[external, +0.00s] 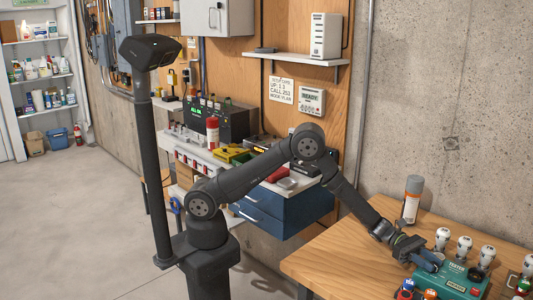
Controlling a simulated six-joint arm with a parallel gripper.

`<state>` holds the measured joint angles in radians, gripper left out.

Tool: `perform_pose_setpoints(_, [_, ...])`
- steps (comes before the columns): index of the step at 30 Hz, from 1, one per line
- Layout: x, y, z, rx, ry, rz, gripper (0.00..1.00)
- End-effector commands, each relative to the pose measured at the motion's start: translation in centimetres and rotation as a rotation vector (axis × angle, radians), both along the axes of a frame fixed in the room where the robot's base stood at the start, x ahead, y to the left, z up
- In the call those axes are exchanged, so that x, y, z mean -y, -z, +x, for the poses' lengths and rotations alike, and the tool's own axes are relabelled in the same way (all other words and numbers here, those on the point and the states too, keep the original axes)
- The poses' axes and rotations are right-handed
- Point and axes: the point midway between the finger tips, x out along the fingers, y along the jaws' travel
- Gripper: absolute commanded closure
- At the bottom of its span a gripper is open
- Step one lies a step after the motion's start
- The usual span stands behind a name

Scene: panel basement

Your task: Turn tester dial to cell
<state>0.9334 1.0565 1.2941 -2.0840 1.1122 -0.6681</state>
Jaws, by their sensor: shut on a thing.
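The tester (459,283) is a teal box with labels on its top, lying on the wooden bench at the lower right of the external view. My gripper (429,262) reaches down to the tester's upper left part, with its fingers at the top face. It is shut on what appears to be the tester dial, which the fingers hide. I cannot read the dial's setting from here.
Several white bulb-shaped items (464,248) stand behind the tester. Red and blue items (405,289) stand at its front left. A spray can (412,199) stands at the back of the wooden bench (345,250), whose left part is clear.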

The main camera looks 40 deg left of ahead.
Motion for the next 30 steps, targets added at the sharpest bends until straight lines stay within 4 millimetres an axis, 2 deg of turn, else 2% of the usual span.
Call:
perform_pose_setpoints(11, [0.00, -0.03, 0.04, 0.001, 0.029, 0.002, 0.94])
perform_pose_setpoints(12, [0.00, -0.03, 0.04, 0.001, 0.029, 0.002, 0.68])
perform_pose_setpoints(13, [-0.01, -0.03, 0.04, 0.001, 0.028, 0.002, 0.62])
perform_pose_setpoints(23, [0.00, -0.03, 0.01, 0.000, 0.022, 0.001, 0.62])
perform_pose_setpoints(30, [0.02, -0.10, -0.33, -0.001, -0.069, -0.001, 0.62])
